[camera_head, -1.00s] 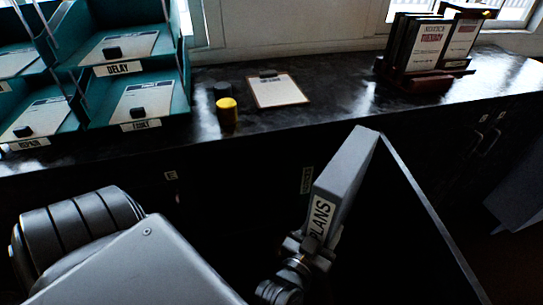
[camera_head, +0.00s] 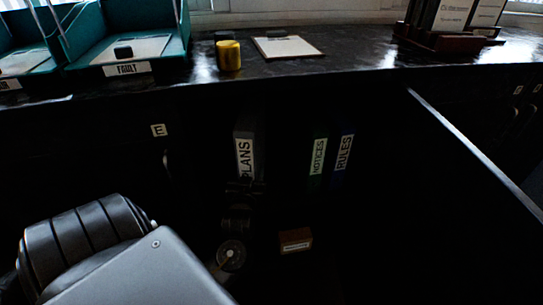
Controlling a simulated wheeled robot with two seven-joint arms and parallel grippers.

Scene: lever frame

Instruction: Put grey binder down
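The grey binder (camera_head: 244,155), labelled PLANS, is upright inside the dark open cabinet under the counter, spine towards me. My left gripper (camera_head: 244,188) is at the lower part of its spine and appears shut on it, though the fingers are very dark. The binder's bottom edge is hidden by the gripper and shadow, so I cannot tell whether it touches the cabinet floor. My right gripper is not in view.
Binders labelled NOTICES (camera_head: 318,158) and RULES (camera_head: 343,153) stand to the right, with a gap between. A small brown box (camera_head: 295,240) is lower down. The counter edge (camera_head: 330,78) runs above. A thin slanting panel edge (camera_head: 470,145) is at right.

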